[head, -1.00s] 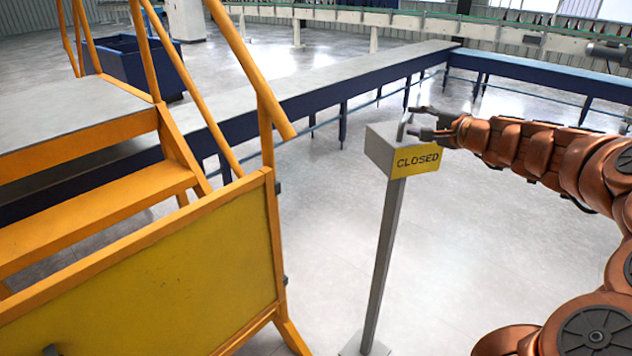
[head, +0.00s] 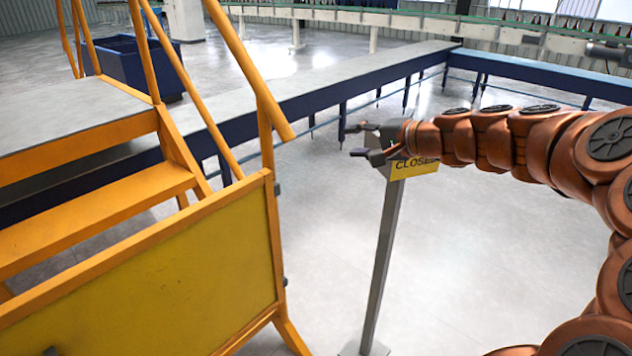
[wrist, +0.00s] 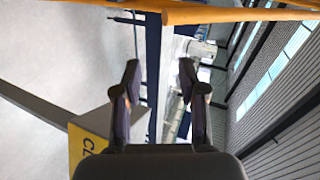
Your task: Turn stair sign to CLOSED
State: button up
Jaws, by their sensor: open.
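The stair sign is a grey box on a tall grey post (head: 384,265). My gripper (head: 350,140) is open and empty. It reaches across the sign's head from the right, with its fingertips past the left side of the box. In the wrist view the open fingers (wrist: 158,80) have nothing between them, and the sign's box (wrist: 92,125) is at the lower left, with its yellow face partly visible. I cannot tell whether the gripper touches the box.
Yellow stairs (head: 150,270) with a slanting handrail (head: 250,65) stand left of the sign. A long blue-sided conveyor (head: 330,95) runs behind it. A blue bin (head: 125,62) is at the back left. The floor around the post is clear.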

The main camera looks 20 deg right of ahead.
jog(key=s+a+f+n+g, duration=0.2)
jog(key=s+a, duration=0.1)
jog(key=a, duration=0.3)
jog(key=s+a+f+n+g+y, duration=0.1)
jog(key=s+a+f+n+g, duration=0.1)
jog(key=a, duration=0.3)
jog(key=shift+s+a+p, duration=0.3)
jog(key=shift+s+a, duration=0.05)
jog(key=shift+s, duration=0.55)
